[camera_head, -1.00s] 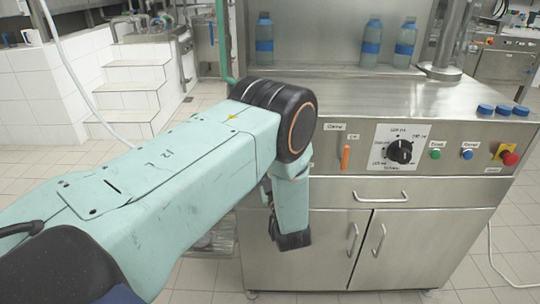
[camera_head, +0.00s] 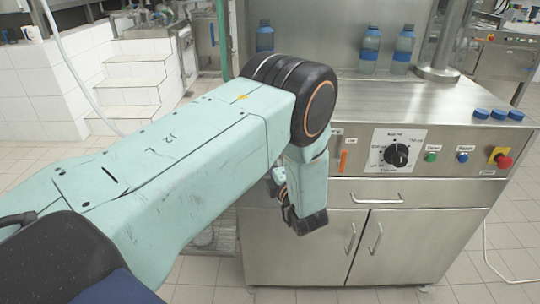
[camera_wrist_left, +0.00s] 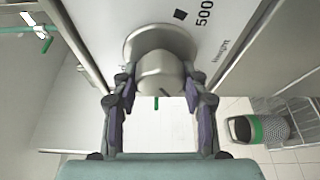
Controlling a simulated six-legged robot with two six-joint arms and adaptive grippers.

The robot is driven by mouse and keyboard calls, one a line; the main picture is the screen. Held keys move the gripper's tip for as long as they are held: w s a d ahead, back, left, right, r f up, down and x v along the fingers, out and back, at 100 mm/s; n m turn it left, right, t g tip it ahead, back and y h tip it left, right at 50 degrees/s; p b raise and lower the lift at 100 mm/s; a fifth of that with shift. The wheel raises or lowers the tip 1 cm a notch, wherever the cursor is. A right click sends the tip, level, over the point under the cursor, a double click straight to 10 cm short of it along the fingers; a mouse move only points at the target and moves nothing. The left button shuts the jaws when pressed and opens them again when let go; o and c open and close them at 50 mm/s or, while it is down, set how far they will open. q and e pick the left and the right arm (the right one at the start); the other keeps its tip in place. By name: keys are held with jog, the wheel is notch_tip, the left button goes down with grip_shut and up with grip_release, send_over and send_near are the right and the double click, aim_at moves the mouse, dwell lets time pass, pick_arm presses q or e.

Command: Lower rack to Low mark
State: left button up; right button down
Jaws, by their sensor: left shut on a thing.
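In the left wrist view my left gripper (camera_wrist_left: 160,92) is shut on a round grey knob (camera_wrist_left: 165,70), one finger on each side of it. The knob sits on a round base against a pale panel (camera_wrist_left: 225,20) with a black square, "500" and the word "Height". In the head view the left forearm reaches past the left side of the steel machine (camera_head: 400,240), and the knob is hidden there. I cannot make out the rack or a Low mark. My right gripper is not in view.
The machine front has a black dial (camera_head: 396,155), an orange lever (camera_head: 343,161), a green button (camera_head: 430,157), a blue button (camera_head: 462,157) and a red stop button (camera_head: 503,161). Bottles (camera_head: 370,45) stand on its top. White steps (camera_head: 130,90) are at the left.

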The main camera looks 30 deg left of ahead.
pick_arm(q)
jog(key=shift+w+r+n+h+p, duration=0.15)
jog(key=shift+n+h+p, duration=0.3)
jog(key=shift+n, duration=0.5)
jog(key=shift+w+r+n+h+p, duration=0.15)
jog(key=shift+n+h+p, duration=0.25)
jog(key=shift+n, duration=0.55)
jog(key=shift+s, duration=0.1)
jog(key=o, duration=1.1)
jog(key=shift+f+g, duration=0.2)
jog(key=shift+g, duration=0.1)
jog(key=shift+o, duration=0.2)
jog(key=shift+f, duration=0.1)
jog(key=shift+s, duration=0.15)
